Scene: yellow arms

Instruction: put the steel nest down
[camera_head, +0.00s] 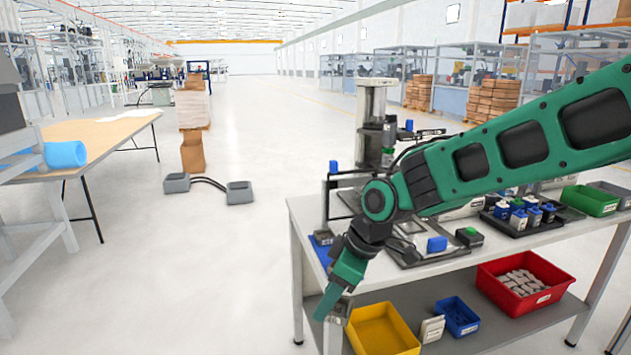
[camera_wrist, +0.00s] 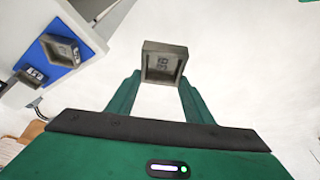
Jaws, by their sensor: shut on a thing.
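The steel nest (camera_wrist: 164,63) is a grey, square, open-topped block with markings inside. In the wrist view it sits between the tips of my gripper's two green fingers (camera_wrist: 160,85). My gripper is shut on it. In the head view my gripper (camera_head: 336,302) hangs low beside the left front corner of the workbench (camera_head: 298,246), over the floor side. A blue mat (camera_wrist: 84,41) shows at the upper left of the wrist view. A similar grey nest (camera_wrist: 62,50) and a smaller dark block (camera_wrist: 31,77) are on it, apart from my gripper.
The bench top holds a press fixture (camera_head: 372,125), a blue block (camera_head: 437,244) and a black tray of small parts. A yellow bin (camera_head: 383,330), a blue bin (camera_head: 457,316) and a red bin (camera_head: 525,282) stand lower.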

